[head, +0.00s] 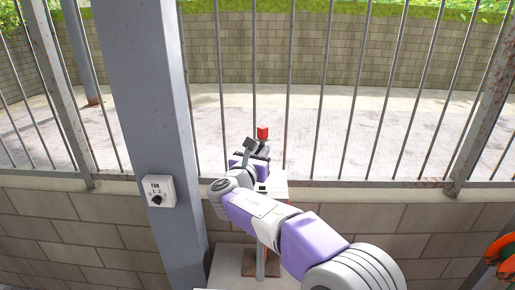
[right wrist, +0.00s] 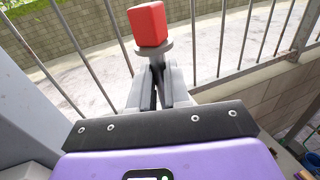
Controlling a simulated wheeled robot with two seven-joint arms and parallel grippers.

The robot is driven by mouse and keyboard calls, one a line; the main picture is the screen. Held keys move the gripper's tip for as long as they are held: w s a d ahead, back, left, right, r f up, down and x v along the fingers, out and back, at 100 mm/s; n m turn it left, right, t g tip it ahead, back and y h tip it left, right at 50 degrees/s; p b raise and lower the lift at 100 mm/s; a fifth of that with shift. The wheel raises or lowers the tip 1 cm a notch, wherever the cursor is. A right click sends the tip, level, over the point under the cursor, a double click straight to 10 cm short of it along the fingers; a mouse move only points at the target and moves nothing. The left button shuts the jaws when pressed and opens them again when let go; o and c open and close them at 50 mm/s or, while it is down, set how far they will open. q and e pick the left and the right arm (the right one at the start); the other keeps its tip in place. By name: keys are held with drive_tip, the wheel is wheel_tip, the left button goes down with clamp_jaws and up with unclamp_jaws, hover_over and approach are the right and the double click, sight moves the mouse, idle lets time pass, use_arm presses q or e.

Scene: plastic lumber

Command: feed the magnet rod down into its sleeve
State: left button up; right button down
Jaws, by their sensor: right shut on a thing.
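The magnet rod shows as a red block-shaped top (head: 263,132) with a grey round collar under it. It also shows in the right wrist view (right wrist: 148,24), just beyond my fingertips. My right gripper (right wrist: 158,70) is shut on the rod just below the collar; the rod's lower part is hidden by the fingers. I cannot make out the sleeve; my right arm covers much of the area below. My left gripper is not in view.
A grey post (head: 150,110) stands left of my right arm and carries a white fan dial (head: 159,191). A barred fence (head: 400,100) on a low block wall (head: 430,222) runs behind. A pale platform (head: 225,268) lies below the arm.

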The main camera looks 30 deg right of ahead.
drive_tip(key=shift+s+r, duration=0.1)
drive_tip(key=shift+s, duration=0.1)
